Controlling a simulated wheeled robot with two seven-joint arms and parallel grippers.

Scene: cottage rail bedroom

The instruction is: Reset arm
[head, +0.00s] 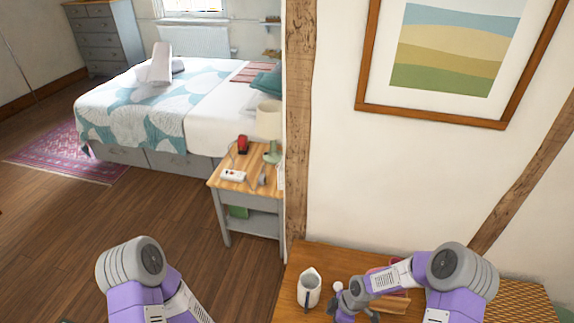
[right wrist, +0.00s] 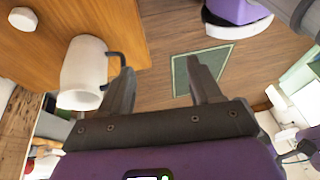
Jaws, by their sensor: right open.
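My right gripper (head: 354,317) is at the bottom of the head view, above the wooden table and just right of a white jug (head: 309,288). In the right wrist view my right gripper (right wrist: 160,72) is open, with nothing between its fingers. The jug (right wrist: 84,72) shows there left of the fingers, its dark handle very close to the left finger; I cannot tell whether they touch. My left arm enters the head view at the bottom left, and its gripper is out of frame.
The wooden table (head: 290,312) stands against the wall under a framed picture (head: 450,60). A wooden holder (head: 393,302) is partly hidden behind my right arm. A bedside table (head: 218,183) holds a lamp (head: 270,122). Floor (head: 60,230) is open at left.

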